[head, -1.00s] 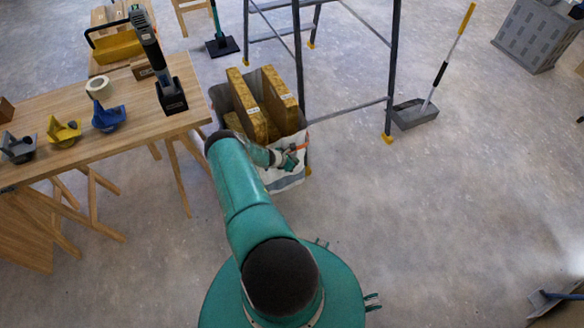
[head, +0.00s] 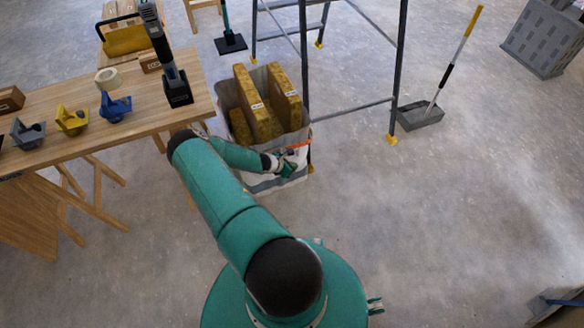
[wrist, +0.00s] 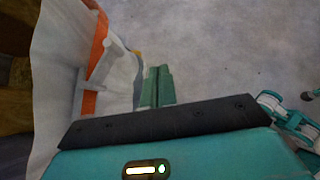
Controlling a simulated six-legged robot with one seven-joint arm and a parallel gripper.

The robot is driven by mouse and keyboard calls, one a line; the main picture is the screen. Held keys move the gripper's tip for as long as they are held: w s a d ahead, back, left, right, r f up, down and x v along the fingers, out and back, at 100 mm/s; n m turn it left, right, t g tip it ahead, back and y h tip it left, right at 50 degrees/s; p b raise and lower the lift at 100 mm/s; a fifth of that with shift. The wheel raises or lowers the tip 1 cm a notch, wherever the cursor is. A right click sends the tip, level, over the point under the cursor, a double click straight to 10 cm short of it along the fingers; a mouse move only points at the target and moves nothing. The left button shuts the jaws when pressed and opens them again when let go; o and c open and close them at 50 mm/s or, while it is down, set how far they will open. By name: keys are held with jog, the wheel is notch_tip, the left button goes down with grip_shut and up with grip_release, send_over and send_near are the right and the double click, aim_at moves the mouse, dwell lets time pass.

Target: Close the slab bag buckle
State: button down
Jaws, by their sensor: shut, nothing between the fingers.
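The slab bag (head: 226,95) is a pale open-topped bag with yellow-brown slabs (head: 258,110) standing in it, in the head view. An orange strap (head: 299,145) shows at its near right corner. In the wrist view the pale bag wall (wrist: 57,65) fills the left side, with the orange strap (wrist: 97,40) running down it. A pale lever-like buckle part (wrist: 103,66) sticks out from the strap. My gripper (wrist: 157,72) is shut and empty, its teal fingers together just right of the buckle. It also shows beside the bag in the head view (head: 291,168). Whether it touches the buckle, I cannot tell.
A grey metal frame (head: 399,75) stands close behind and right of the bag. Open concrete floor lies to the right.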

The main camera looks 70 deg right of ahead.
jog(key=shift+s+a+r, duration=0.2)
jog(key=shift+a+r, duration=0.75)
jog(key=shift+r, duration=0.1)
jog(key=w+a+r+m+t, duration=0.1)
jog(key=w+a+r+m, duration=0.25)
jog(key=w+r, duration=0.45)
jog(key=w+a+r+m+t+y, duration=0.15)
jog(key=w+a+r, duration=0.35)
jog(key=r, duration=0.5)
jog(key=w+a+r+m+t, duration=0.1)
jog(key=w+a+r+m, duration=0.25)
jog(key=w+r, duration=0.45)
jog(key=w+a+r+m+t+y, duration=0.1)
jog(key=a+r+m, duration=0.1)
jog(key=a+r, duration=0.85)
jog(key=s+a+r+m+t+y, duration=0.1)
jog(key=s+a+r+t+y, duration=0.2)
jog(key=a+r, duration=1.2)
jog(key=s+a+r+t+y, duration=0.1)
jog(key=s+a+r, duration=0.3)
jog(key=s+a, duration=0.2)
jog(key=s+a+r+t+y, duration=0.1)
jog(key=s+a+r, duration=0.4)
jog(key=s+a, duration=0.2)
jog(key=shift+a+r, duration=0.25)
jog(key=shift+a, duration=0.2)
